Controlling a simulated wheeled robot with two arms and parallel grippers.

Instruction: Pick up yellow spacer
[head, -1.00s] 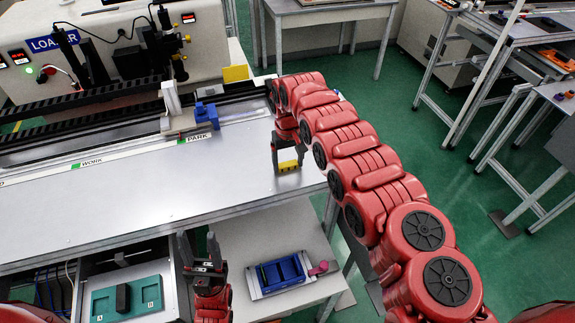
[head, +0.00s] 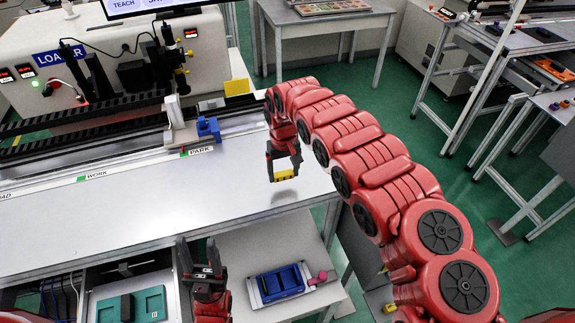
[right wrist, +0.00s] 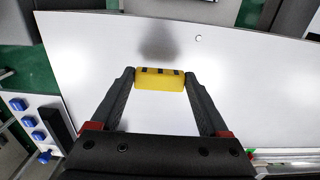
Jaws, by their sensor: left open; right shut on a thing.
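The yellow spacer (head: 284,176) is between the fingers of my right gripper (head: 283,172), held above the bench top with a soft shadow on the surface below it. In the right wrist view the spacer (right wrist: 160,80) is a short yellow bar with dark notches along its upper edge, and the dark fingers of the right gripper (right wrist: 160,84) close on its two ends. My left gripper (head: 199,252) is open and empty, at the front of the bench, near the drawer.
The long bench top (head: 140,215) is mostly clear. A rail with a blue block (head: 208,129) runs behind it. A blue tray (head: 280,283) lies on the lower shelf, and a teal fixture (head: 148,304) is in the drawer at the lower left.

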